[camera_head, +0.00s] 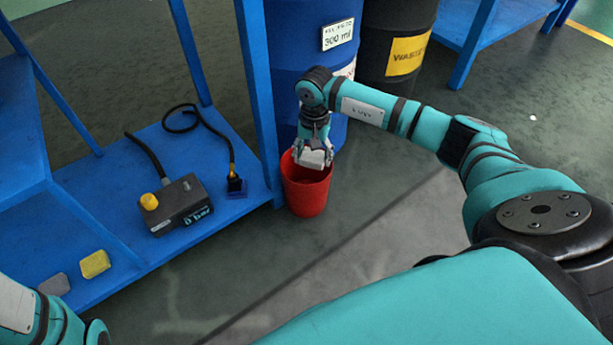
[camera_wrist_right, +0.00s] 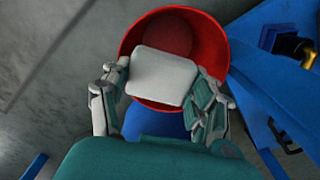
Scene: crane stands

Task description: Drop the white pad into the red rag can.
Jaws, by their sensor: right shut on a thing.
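The red rag can (camera_head: 304,193) stands on the floor beside the blue stand, in front of a blue drum. My right gripper (camera_head: 314,154) is over the can's mouth, shut on the white pad (camera_head: 315,158). In the right wrist view the pad (camera_wrist_right: 163,77) is held between the two fingers of the right gripper (camera_wrist_right: 160,95), with the red can's rim (camera_wrist_right: 221,50) around and beneath it. The can's inner floor shows partly past the pad. In the head view part of my left arm shows at the lower left, but its gripper is out of sight.
The blue stand (camera_head: 105,180) on the left holds a dark device with a yellow knob (camera_head: 180,204), a hose with a dark blue end piece (camera_head: 236,184), a yellow pad (camera_head: 95,264) and a grey pad (camera_head: 54,285). A blue drum (camera_head: 290,50) and a black drum (camera_head: 392,50) stand behind.

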